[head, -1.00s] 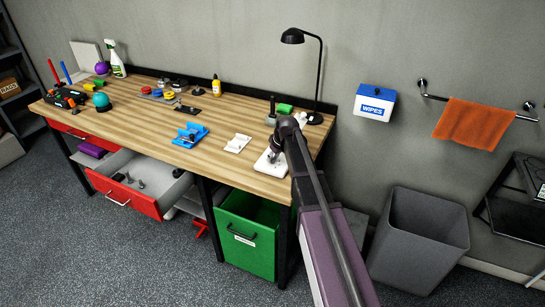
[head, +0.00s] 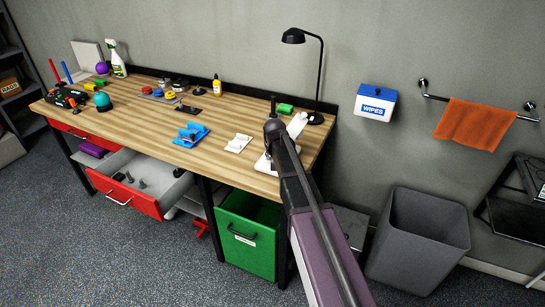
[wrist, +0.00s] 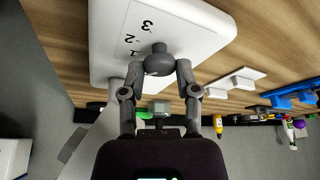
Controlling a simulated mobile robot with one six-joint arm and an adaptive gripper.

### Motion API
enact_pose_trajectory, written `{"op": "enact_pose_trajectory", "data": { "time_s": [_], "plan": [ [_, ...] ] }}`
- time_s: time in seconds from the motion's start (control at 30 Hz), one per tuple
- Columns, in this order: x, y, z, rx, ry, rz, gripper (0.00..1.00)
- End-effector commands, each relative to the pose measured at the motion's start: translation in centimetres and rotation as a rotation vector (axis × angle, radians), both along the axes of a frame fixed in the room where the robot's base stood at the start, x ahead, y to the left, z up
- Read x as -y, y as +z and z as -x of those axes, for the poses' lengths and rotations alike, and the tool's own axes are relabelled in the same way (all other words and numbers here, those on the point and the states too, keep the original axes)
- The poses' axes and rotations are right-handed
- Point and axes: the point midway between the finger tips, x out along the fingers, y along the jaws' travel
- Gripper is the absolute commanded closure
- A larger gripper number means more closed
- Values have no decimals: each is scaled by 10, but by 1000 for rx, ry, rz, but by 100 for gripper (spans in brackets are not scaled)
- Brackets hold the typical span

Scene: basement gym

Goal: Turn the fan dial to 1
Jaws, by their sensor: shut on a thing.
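The fan's white base (wrist: 190,30) fills the upper part of the wrist view, with the numbers 3, 2 and a partly hidden 1 printed on it. The round dark grey dial (wrist: 160,64) sits on the base, and its small nub points up in the picture, to the right of the numbers. My gripper (wrist: 160,72) has one finger on each side of the dial and is shut on it. In the head view, the white fan base (head: 263,163) stands at the table's right end, partly hidden by my arm. The dial is hidden there.
A black lamp (head: 316,118) stands behind the fan, with a green block (head: 285,108) near it. A white holder (head: 238,143) and a blue holder (head: 190,135) lie to the left. A wipes box (head: 374,103) hangs on the wall.

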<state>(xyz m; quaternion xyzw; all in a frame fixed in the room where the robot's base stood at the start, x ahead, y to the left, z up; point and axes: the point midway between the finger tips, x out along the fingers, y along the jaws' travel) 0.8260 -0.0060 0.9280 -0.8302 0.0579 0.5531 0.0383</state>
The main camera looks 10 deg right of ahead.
Motion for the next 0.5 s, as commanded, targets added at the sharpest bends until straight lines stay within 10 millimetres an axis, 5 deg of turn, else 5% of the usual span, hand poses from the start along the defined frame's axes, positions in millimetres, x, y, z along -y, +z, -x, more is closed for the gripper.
{"op": "enact_pose_trajectory", "data": {
  "time_s": [0.5],
  "plan": [
    [-1,-1,2,-6,-100,-1,100]
  ]
}}
